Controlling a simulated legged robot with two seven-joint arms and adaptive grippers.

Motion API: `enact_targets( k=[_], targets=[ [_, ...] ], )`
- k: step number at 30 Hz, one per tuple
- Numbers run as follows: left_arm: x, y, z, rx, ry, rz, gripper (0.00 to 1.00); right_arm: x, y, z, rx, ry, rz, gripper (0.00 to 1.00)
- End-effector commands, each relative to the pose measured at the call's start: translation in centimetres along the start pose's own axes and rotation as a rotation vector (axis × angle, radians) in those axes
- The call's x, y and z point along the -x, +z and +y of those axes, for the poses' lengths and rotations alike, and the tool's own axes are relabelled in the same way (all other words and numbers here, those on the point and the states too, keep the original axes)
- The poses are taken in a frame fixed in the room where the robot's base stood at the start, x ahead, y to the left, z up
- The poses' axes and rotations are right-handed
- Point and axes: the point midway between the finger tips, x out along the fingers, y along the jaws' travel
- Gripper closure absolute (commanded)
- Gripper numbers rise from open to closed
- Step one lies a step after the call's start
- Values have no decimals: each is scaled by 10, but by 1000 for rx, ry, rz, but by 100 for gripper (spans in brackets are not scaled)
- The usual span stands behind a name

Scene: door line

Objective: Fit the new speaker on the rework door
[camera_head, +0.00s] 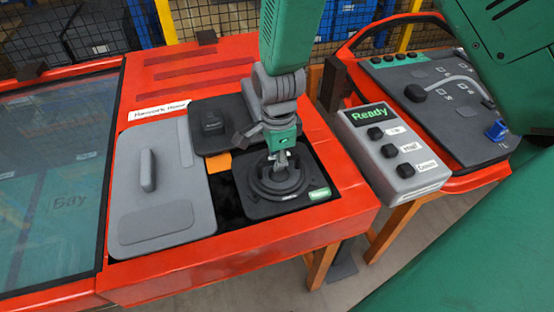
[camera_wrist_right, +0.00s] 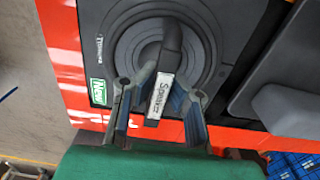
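The new speaker (camera_head: 258,201) is a dark square plate with round rings and a green label. It lies in the near right of the red table's recess. In the right wrist view the speaker (camera_wrist_right: 218,25) has a raised handle (camera_wrist_right: 172,45) marked "Speaker". My right gripper (camera_head: 281,160) is directly above it, pointing down. In the wrist view my right gripper (camera_wrist_right: 158,100) is open, with its fingers on either side of the handle and a visible gap on one side. The dark door panel (camera_head: 455,125) lies on a red stand at right. My left gripper is not in view.
A grey panel with a handle (camera_head: 165,205) and a dark plate with a block (camera_head: 230,138) lie beside the speaker. A grey box reading "Ready" (camera_head: 375,170), with several knobs, stands between table and stand. A glass-covered bay (camera_head: 50,190) is at left.

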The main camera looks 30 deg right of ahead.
Motion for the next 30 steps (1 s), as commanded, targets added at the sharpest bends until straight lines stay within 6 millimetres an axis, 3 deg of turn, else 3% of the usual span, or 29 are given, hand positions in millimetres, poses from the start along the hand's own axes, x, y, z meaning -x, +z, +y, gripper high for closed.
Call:
enact_targets(
  k=[26,29,30],
  targets=[
    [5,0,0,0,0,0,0,-4,0,3,1,8,1,100],
    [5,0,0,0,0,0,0,-4,0,3,1,8,1,71],
    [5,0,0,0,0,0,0,-3,0,2,1,7,1,71]
  ],
)
